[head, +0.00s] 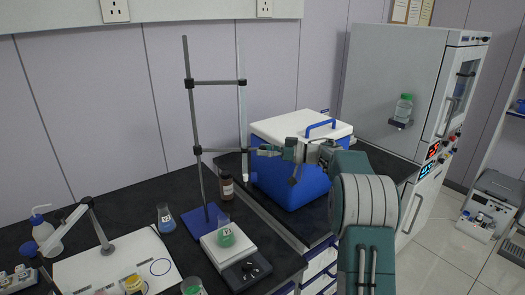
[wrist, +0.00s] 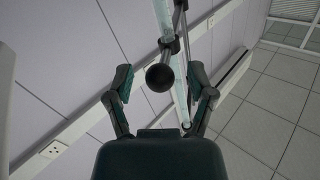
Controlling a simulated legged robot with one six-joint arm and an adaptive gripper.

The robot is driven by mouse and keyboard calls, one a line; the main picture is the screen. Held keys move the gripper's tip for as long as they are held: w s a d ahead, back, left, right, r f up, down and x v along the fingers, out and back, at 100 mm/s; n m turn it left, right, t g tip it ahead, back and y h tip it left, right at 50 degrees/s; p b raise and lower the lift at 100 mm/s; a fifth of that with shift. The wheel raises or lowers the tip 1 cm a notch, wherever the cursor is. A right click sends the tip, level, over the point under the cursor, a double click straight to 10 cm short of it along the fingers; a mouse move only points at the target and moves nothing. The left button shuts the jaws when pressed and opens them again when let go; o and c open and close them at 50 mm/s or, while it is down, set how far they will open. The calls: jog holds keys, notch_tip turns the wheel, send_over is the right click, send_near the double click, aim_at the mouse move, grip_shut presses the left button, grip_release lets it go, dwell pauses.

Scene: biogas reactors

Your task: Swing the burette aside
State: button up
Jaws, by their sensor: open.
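The burette (head: 242,112), a thin pale upright tube, is held by two clamp arms on a dark stand rod (head: 189,110) in the head view. The rod rises, slightly tilted in the picture, from a blue base plate (head: 197,222). My gripper (head: 262,150) is at the lower clamp's height, just right of the burette. In the wrist view my gripper (wrist: 163,92) has its two fingers spread wide. A round black knob (wrist: 160,77) shows between them, with the pale burette (wrist: 163,14) and rod behind. Neither finger visibly touches the burette or knob.
A beaker of green liquid (head: 226,236) stands on a white balance (head: 231,254) below the burette. A blue-liquid beaker (head: 166,220) and a brown bottle (head: 227,187) stand nearby. A blue cooler box (head: 275,180) is right behind my gripper. The wall is behind the stand.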

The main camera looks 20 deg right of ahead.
jog(key=v, duration=1.1)
jog(key=shift+d+f, duration=0.15)
jog(key=shift+d, duration=0.15)
jog(key=shift+a, duration=0.3)
jog(key=c, duration=0.7)
jog(key=a+r+m+t, duration=0.1)
jog(key=a, duration=0.1)
jog(key=a+r+m+t, duration=0.1)
jog(key=a+m+t, duration=0.1)
jog(key=a+r+m+t, duration=0.1)
jog(key=a+r+t, duration=0.1)
jog(key=shift+w+m+y, duration=0.3)
jog(key=shift+m, duration=0.1)
grip_shut()
jog(key=s+a+f+m+t+h, duration=0.35)
jog(key=s+m+h, duration=0.25)
jog(key=m+h, duration=0.45)
jog(key=s+a+f+m+t+h, duration=0.3)
jog(key=s+m+h, duration=0.4)
jog(key=m, duration=0.7)
jog(key=w+d+r, duration=0.2)
jog(key=w, duration=1.2)
jog(key=shift+w+h, duration=0.3)
jog(key=shift+h, duration=0.05)
